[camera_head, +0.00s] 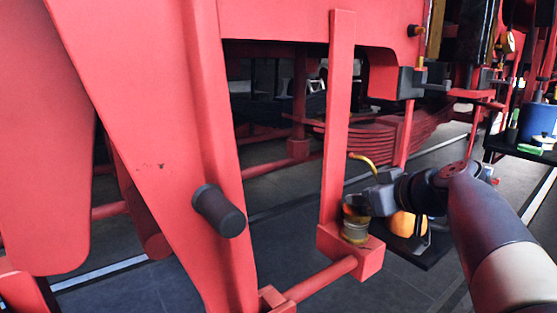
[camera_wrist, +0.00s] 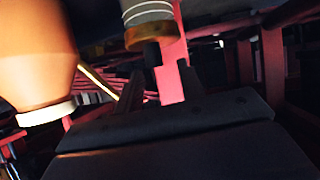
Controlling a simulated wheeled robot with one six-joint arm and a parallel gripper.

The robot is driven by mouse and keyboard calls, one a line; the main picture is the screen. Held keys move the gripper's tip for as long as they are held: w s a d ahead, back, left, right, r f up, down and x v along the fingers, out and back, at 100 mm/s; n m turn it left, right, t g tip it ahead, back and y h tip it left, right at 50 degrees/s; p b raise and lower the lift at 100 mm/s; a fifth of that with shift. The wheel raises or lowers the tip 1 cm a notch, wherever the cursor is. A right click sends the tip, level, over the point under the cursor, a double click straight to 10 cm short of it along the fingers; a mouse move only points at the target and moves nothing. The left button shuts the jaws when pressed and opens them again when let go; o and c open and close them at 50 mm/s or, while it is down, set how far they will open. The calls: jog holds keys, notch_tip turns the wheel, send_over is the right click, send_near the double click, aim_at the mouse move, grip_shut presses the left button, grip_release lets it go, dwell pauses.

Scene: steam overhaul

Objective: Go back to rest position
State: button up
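My gripper (camera_head: 360,201) is at the end of my arm, which reaches in from the right. It is beside the red upright bar and close to a banded grey and brass cylinder (camera_head: 355,226) on a red block. In the wrist view its two dark fingers (camera_wrist: 160,82) stand apart with a gap between them. The cylinder (camera_wrist: 149,16), with a brass band and a dark knob, appears at the top there, beyond the fingertips. I see nothing held. Whether a finger touches the knob is unclear.
Red locomotive framework surrounds the gripper, with an upright bar (camera_head: 338,120) and a low red rod (camera_head: 320,280). An orange rounded object (camera_head: 408,224) stands close by on a dark tray (camera_head: 432,254). A blue container (camera_head: 537,120) is at far right. Floor shows beneath.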

jog(key=shift+w+a+r+g+h+p, duration=0.15)
jog(key=shift+w+r+g+h+p, duration=0.25)
jog(key=shift+p, duration=1.85)
jog(key=shift+w+a+r+g+h+p, duration=0.15)
jog(key=shift+r+g+p, duration=0.35)
jog(key=shift+p, duration=1.75)
jog(key=shift+a+f+g+h+p, duration=0.1)
jog(key=shift+f+g+h+p, duration=0.25)
jog(key=shift+p, duration=1.2)
jog(key=shift+r, duration=0.1)
